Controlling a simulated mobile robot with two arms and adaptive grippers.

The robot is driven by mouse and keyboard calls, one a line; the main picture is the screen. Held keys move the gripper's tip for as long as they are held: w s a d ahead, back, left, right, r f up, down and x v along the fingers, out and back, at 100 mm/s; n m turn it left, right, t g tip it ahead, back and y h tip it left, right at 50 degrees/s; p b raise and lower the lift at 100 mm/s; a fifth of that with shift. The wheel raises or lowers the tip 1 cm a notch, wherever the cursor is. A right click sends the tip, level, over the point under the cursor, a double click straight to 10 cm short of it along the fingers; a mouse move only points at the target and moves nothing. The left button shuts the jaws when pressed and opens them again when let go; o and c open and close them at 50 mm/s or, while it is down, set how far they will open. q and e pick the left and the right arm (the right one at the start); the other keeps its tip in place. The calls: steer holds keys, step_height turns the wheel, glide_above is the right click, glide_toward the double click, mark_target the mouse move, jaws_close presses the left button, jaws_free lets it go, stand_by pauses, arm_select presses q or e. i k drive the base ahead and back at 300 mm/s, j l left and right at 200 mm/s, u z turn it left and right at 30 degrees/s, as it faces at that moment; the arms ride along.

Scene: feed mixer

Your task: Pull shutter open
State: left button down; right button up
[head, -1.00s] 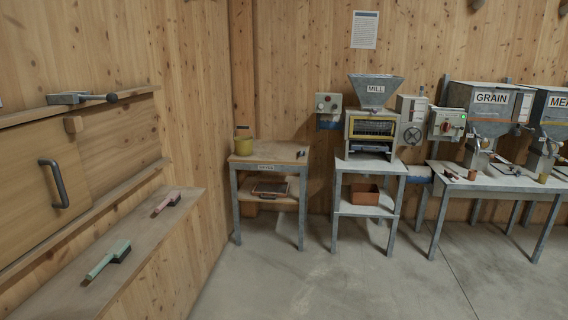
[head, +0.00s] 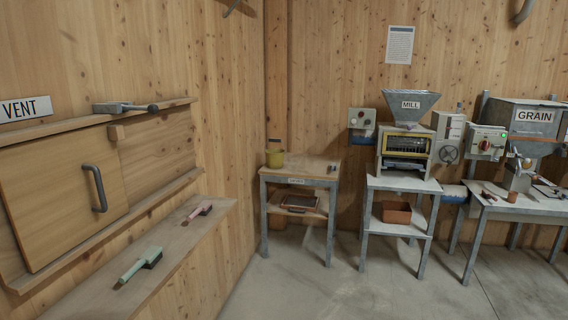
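The wooden shutter (head: 52,205) is a flat sliding panel in a wall frame at the left. A dark grey bar handle (head: 97,188) stands upright near its right edge. A sign reading VENT (head: 24,108) is above it. A metal latch with a dark knob (head: 126,107) sits on the top rail (head: 70,124). The panel to the right of the shutter (head: 160,145) is plain wood, set back. Neither of my grippers shows in the view.
The mill (head: 408,143) and grain hopper (head: 530,125) are at right. The concrete floor (head: 350,285) in front is clear.

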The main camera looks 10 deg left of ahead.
mark_target(58, 191)
steer(key=u, duration=1.35)
